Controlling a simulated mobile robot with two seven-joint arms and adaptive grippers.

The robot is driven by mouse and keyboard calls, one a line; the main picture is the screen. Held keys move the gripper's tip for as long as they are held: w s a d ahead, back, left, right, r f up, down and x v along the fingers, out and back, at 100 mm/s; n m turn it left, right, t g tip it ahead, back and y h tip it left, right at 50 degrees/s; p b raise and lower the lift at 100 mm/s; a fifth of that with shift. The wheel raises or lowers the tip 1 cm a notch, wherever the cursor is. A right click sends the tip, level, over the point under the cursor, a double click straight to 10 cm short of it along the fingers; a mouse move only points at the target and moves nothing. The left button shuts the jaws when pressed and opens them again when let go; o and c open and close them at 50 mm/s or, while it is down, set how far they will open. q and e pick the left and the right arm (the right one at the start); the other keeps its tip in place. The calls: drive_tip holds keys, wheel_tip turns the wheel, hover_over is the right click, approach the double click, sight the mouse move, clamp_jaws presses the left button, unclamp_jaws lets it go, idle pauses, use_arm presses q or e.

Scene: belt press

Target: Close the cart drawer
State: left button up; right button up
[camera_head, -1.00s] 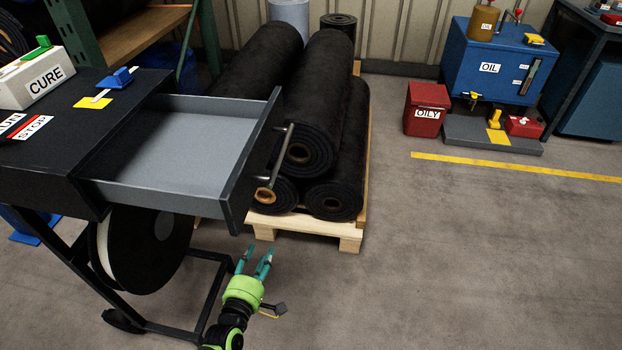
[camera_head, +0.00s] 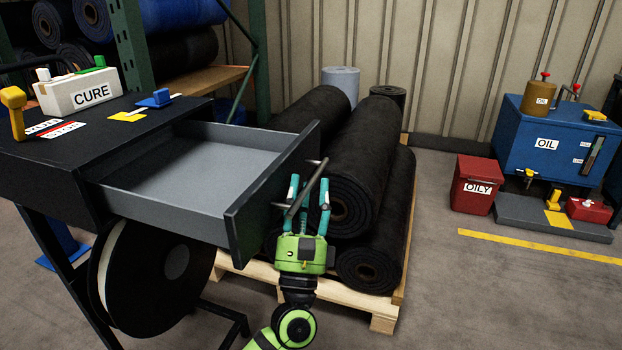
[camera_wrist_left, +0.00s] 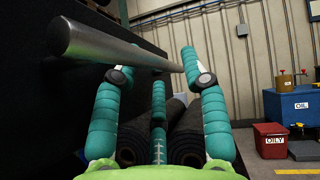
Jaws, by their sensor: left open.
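The cart drawer (camera_head: 188,172) is pulled out of the black cart (camera_head: 60,170), its grey inside empty. Its dark front panel (camera_head: 262,205) carries a metal bar handle (camera_head: 306,188). My left gripper (camera_head: 309,183) is open at the handle, with its teal fingers pointing up and the bar crossing near them. In the left wrist view the handle (camera_wrist_left: 105,45) runs from the upper left to between the fingertips of the left gripper (camera_wrist_left: 160,55). I cannot tell whether the fingers touch it. My right gripper is out of view.
Black rolls (camera_head: 360,150) lie stacked on a wooden pallet (camera_head: 385,310) just behind and right of the drawer front. A large dark reel (camera_head: 130,290) hangs under the cart. A red OILY bin (camera_head: 474,186) and blue OIL tank (camera_head: 550,135) stand farther right. The floor between is clear.

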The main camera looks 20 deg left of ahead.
use_arm(q)
drive_tip(key=shift+x, duration=1.05)
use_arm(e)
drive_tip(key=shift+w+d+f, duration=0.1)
use_arm(q)
clamp_jaws()
drive_tip(key=shift+a, duration=0.1)
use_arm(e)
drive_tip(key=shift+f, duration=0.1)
